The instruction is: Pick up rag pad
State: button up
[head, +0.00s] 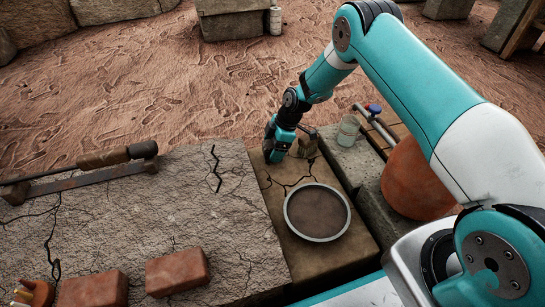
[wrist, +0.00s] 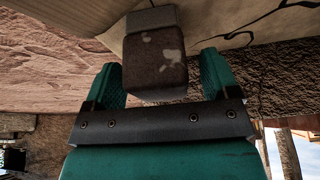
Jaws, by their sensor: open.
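What looks like the rag pad is a small dark brown block with pale patches and a greyer end (wrist: 155,65), on the tan slab. In the head view a small brownish thing (head: 308,146) beside my gripper appears to be the same. My gripper (head: 277,150) is low over the far end of the slab. In the wrist view my gripper (wrist: 160,75) is open, with one teal finger on each side of the block. I cannot tell whether the fingers touch it.
A round shallow pan (head: 317,212) sits on the slab nearer me. A cup (head: 348,130) and an orange clay pot (head: 415,182) stand to the right. Bricks (head: 177,272) and a long tool (head: 103,158) lie on the cracked stone top at left.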

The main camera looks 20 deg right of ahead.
jog(key=shift+a+f, duration=0.1)
jog(key=shift+f, duration=0.05)
jog(key=c, duration=1)
jog(key=shift+c, duration=0.2)
notch_tip(320, 180, up, 20)
jog(key=p, duration=1)
jog(key=shift+p, duration=0.4)
